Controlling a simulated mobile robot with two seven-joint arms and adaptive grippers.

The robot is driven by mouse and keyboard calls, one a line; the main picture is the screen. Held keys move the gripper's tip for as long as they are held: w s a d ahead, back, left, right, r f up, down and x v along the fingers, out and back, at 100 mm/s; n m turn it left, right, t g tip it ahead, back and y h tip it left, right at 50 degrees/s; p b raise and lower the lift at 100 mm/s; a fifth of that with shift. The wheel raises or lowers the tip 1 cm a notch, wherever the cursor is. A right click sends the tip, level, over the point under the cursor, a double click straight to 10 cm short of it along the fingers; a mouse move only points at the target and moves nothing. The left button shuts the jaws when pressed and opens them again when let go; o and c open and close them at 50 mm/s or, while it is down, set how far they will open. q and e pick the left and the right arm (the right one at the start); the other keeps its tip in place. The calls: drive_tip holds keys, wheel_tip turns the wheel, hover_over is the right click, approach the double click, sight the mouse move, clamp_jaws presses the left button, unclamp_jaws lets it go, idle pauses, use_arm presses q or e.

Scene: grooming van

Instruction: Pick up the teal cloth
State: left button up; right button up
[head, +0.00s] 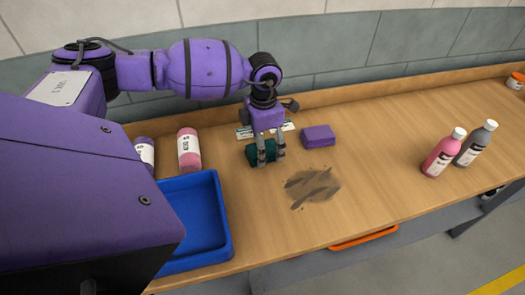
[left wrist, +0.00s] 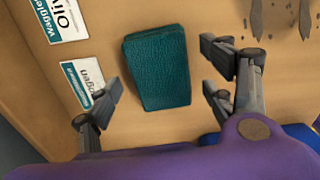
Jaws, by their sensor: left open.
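The teal cloth (left wrist: 158,68) is a folded, textured block lying on the wooden counter. In the head view the teal cloth (head: 252,153) shows only in part behind my left gripper (head: 270,158). My left gripper points down over it. In the left wrist view my left gripper (left wrist: 165,95) is open, with one finger on each side of the cloth and gaps between the fingers and the cloth. My right gripper is not in view.
A purple block (head: 318,136) lies right of the gripper, near a dark smear (head: 313,186). A blue tray (head: 228,222), a pink bottle (head: 189,150) and labelled cards (left wrist: 62,18) are nearby. Pink (head: 442,155) and grey (head: 474,145) bottles stand at the right.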

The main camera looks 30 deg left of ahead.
use_arm(q)
drive_tip(key=shift+f, duration=0.65)
drive_tip(key=c, duration=1.3)
drive_tip(key=shift+r, duration=0.1)
drive_tip(key=shift+r, duration=0.55)
drive_tip(key=s+d+r, duration=0.6)
drive_tip(key=s+r, duration=0.5)
drive_tip(key=s, duration=0.1)
drive_tip(key=shift+s+d+r, duration=0.25)
drive_tip(key=shift+d+r, duration=0.1)
drive_tip(key=shift+d, duration=0.05)
